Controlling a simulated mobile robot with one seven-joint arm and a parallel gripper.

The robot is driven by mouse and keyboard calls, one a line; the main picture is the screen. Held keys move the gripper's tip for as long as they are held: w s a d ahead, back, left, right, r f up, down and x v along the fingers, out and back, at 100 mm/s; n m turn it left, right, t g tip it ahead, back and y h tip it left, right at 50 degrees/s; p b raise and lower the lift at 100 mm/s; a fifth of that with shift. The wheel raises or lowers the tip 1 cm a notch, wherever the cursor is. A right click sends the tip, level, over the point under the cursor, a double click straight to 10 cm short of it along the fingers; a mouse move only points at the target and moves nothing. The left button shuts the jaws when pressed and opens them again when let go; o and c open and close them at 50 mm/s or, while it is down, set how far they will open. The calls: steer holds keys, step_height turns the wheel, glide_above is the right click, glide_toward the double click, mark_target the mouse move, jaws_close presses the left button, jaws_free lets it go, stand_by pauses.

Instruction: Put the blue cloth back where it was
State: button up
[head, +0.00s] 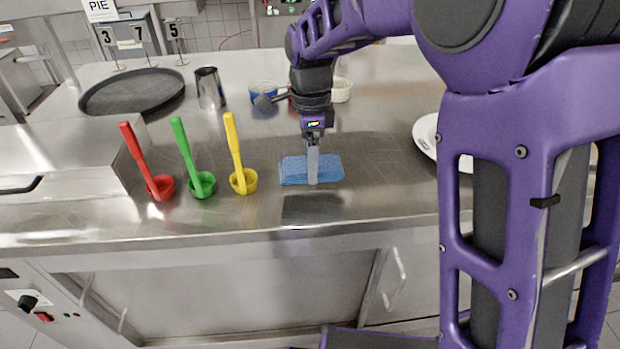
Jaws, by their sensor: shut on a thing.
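The blue cloth (294,171) is a flat, textured light-blue rectangle over the steel counter, right of the yellow ladle. My gripper (313,178) points down from above and is shut on the cloth near its middle. One finger shows in front of the cloth; the other is hidden. A dark patch, like a shadow or reflection, shows on the counter in front of the cloth. I cannot tell for sure whether the cloth is touching the counter or is slightly above it.
Red (160,188), green (202,184) and yellow (243,181) ladles stand left of the cloth. A black round tray (132,91), a metal cup (210,88) and a blue-filled container (263,92) are behind. A white plate (427,136) is right, partly hidden by my arm. The front counter strip is clear.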

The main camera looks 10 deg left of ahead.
mark_target(310, 189)
steer(key=shift+f+b, duration=0.35)
steer(key=shift+f, duration=2.05)
steer(key=shift+f, duration=0.1)
steer(key=o, duration=1)
step_height(310, 189, up, 12)
steer(key=shift+r+p, duration=0.15)
steer(key=shift+p, duration=0.9)
